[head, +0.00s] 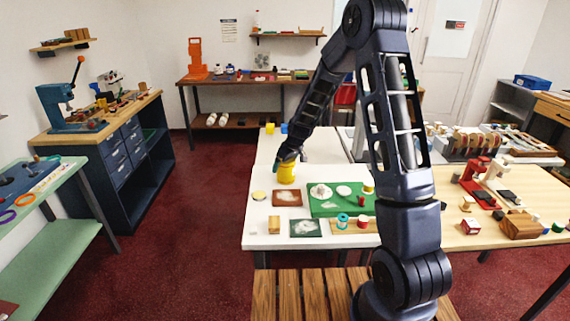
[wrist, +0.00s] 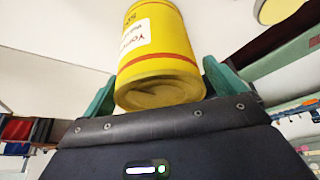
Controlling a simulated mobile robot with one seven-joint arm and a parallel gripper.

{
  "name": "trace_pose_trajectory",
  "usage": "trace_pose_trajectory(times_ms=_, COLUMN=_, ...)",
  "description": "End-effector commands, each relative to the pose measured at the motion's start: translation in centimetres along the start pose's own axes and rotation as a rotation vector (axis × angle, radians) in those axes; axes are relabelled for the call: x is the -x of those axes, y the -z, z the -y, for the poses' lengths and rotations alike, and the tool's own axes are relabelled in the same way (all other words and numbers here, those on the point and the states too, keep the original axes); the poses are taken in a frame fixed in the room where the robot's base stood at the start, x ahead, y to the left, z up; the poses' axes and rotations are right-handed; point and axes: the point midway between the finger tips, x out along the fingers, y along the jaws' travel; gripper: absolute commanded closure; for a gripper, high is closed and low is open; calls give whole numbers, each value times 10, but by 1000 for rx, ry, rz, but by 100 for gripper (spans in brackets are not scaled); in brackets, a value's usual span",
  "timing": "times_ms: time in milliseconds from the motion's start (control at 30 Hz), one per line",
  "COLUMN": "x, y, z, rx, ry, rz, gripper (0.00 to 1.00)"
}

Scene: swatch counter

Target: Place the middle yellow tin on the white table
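A yellow tin (head: 287,173) is at my gripper (head: 283,163), over the left part of the white table (head: 262,226). In the wrist view the yellow tin (wrist: 160,55) has a white label and red bands. The green fingers of my gripper (wrist: 165,88) lie against both its sides, so the gripper looks shut on it. I cannot tell whether its base touches the table. Another small yellow object (head: 270,128) stands at the far edge of the white surface, beside a blue one (head: 284,128).
A tan block (head: 274,225) and a dark green mat (head: 306,228) are at the front. White table shows bare at the left.

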Motion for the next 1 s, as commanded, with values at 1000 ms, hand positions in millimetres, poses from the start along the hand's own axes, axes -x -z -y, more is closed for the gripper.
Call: trace_pose_trajectory(times_ms=1000, x=99, y=1, z=-1, rx=-1, ry=-1, rz=-1, gripper=5)
